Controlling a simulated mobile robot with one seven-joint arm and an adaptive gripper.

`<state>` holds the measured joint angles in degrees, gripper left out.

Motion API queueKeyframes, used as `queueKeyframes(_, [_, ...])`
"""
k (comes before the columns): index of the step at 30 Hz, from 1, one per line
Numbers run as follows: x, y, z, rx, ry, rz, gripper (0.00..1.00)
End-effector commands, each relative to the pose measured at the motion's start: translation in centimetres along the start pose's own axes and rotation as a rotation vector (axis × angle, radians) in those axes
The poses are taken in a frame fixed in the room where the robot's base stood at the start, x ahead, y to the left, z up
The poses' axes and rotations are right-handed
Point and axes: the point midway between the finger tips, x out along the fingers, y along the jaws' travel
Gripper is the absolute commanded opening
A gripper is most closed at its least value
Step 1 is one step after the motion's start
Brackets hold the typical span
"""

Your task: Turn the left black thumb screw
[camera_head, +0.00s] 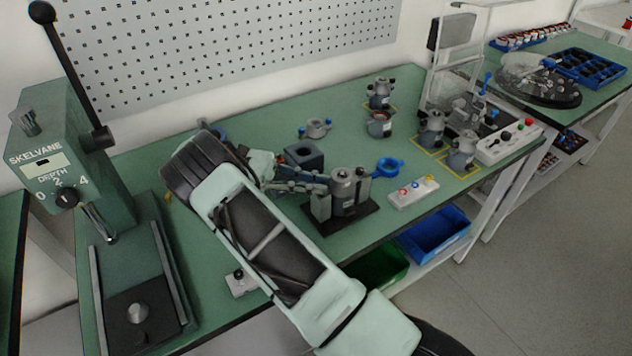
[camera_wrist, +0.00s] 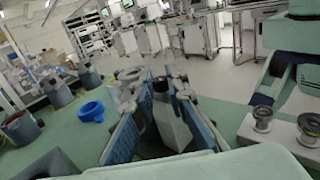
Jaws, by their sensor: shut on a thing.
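A grey clamp fixture (camera_head: 343,196) with a round grey body stands on a black base on the green bench, in the middle of the head view. My gripper (camera_head: 322,182) reaches it from the left, its fingers at the fixture's left side. In the wrist view my gripper (camera_wrist: 164,96) has its two blue-padded fingers on either side of a grey upright part. A small black knob (camera_wrist: 160,85), which looks like the left black thumb screw, sits between the fingertips. The fingers appear closed on it; the exact contact is partly hidden. In the head view the screw is hidden by the fingers.
A blue ring (camera_head: 388,166) and a white button box (camera_head: 412,192) lie right of the fixture. A dark square block (camera_head: 303,156) stands close behind my gripper. Several grey motor housings (camera_head: 431,128) stand farther back. A green press (camera_head: 75,180) stands at left.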

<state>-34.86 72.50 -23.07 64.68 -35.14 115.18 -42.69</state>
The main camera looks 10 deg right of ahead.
Motion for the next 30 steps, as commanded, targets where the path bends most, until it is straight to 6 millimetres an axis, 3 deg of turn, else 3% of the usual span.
queueKeyframes(7, [0.03,0.04,0.02,0.001,-0.001,0.0,0.0])
queueKeyframes(8, [0.03,0.04,0.02,0.001,-0.001,0.001,0.14])
queueKeyframes(13, [0.03,0.03,0.02,0.001,-0.001,0.001,0.31])
queueKeyframes(30, [0.04,-0.02,-0.06,-0.001,-0.001,0.018,0.31])
